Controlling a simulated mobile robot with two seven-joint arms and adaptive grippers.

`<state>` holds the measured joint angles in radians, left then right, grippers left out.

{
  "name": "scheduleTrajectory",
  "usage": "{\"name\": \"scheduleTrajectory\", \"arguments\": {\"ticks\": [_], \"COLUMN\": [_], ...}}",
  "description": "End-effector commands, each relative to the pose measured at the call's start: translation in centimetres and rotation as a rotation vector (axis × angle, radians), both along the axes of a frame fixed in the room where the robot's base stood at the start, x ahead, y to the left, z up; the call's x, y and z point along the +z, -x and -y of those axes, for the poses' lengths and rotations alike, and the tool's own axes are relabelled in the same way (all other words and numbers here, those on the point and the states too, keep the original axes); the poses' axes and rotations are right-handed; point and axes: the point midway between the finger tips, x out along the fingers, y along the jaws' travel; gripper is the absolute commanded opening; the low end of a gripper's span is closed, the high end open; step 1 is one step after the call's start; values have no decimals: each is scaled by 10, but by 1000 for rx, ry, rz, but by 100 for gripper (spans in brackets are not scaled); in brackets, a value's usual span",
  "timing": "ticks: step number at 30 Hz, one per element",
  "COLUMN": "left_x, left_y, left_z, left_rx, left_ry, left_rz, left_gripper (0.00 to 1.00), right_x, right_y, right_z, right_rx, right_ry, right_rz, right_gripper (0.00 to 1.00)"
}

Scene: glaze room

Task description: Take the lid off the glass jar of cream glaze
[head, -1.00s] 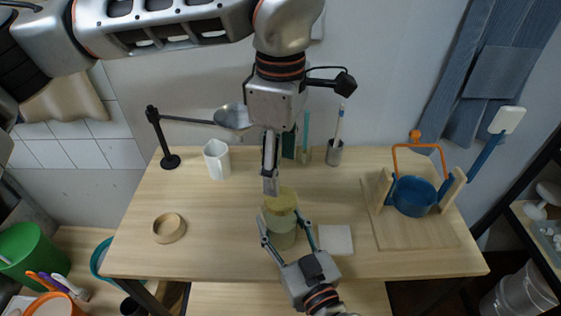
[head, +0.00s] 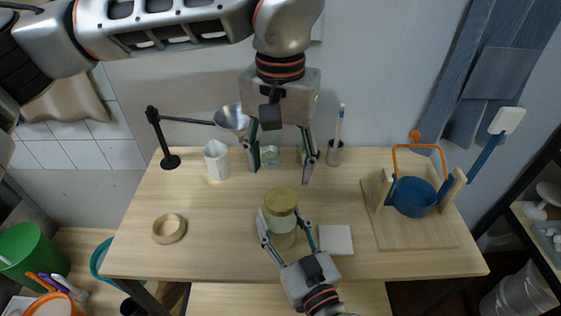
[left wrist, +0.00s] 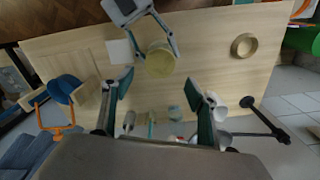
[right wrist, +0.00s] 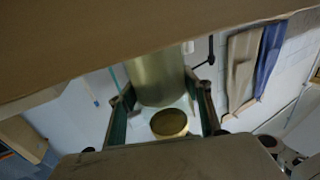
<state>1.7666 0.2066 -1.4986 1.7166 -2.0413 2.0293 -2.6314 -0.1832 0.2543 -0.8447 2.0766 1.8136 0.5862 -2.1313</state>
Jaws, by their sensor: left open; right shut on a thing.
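The glass jar (head: 281,240) of cream glaze stands upright near the front middle of the table. Its round tan lid (head: 281,201) sits on top of it; whether it is loose I cannot tell. The lid also shows in the left wrist view (left wrist: 160,63). My right gripper (head: 280,226) is shut on the jar's body from the front, one finger on each side. In the right wrist view the jar (right wrist: 156,82) is between its fingers. My left gripper (head: 281,166) is open and empty, fingers pointing down, behind and apart from the lid.
A white pitcher (head: 216,160), a funnel on a stand (head: 231,118) and a brush cup (head: 335,154) stand at the back. A wooden ring (head: 169,228) lies left, a white tile (head: 336,240) right of the jar. The table's left middle is clear.

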Motion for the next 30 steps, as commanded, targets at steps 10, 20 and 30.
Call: {"name": "scheduleTrajectory", "arguments": {"ticks": [10, 20, 30], "left_x": [-25, -70, -80], "left_y": [1, 1, 0], "left_z": [0, 0, 0], "left_rx": [-58, -56, -55], "left_ry": [0, 1, 0], "left_rz": [-5, -3, 0], "left_gripper": [58, 58, 58], "right_x": [-1, -1, -1], "right_y": [0, 0, 0], "right_z": [0, 0, 0], "right_rx": [0, 0, 0], "right_ry": [0, 0, 0], "right_rz": [-1, -1, -1], "right_gripper": [0, 0, 0]}}
